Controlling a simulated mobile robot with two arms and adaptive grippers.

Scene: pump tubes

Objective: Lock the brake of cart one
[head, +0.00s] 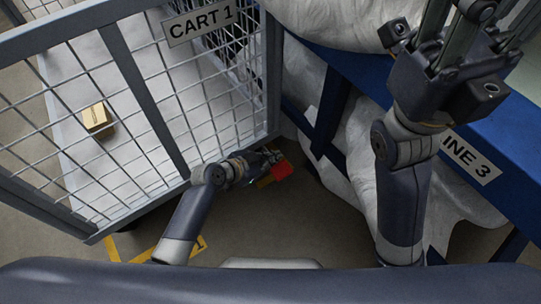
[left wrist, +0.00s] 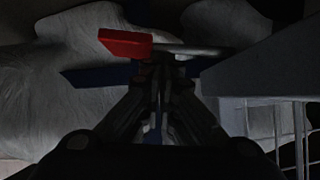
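Cart one is a grey mesh cage cart with a "CART 1" sign (head: 200,22) on its top rail. A red brake pedal (head: 283,170) shows low by the cart's near right corner. In the left wrist view the red pedal (left wrist: 125,43) sits at the end of a pale metal rod (left wrist: 187,49). My left gripper (head: 272,156) is right beside the pedal. In the left wrist view its fingertips (left wrist: 162,60) are together just below the rod; I cannot tell whether they touch it. My right gripper (head: 492,14) is raised at the upper right, fingers spread, tips cut off.
A small cardboard box (head: 97,118) lies on the cart's pale floor. A blue frame with an "INE 3" label (head: 470,159) and pale wrapped bulk (head: 330,25) stand close on the right. Yellow floor marking (head: 140,256) shows beside my left arm.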

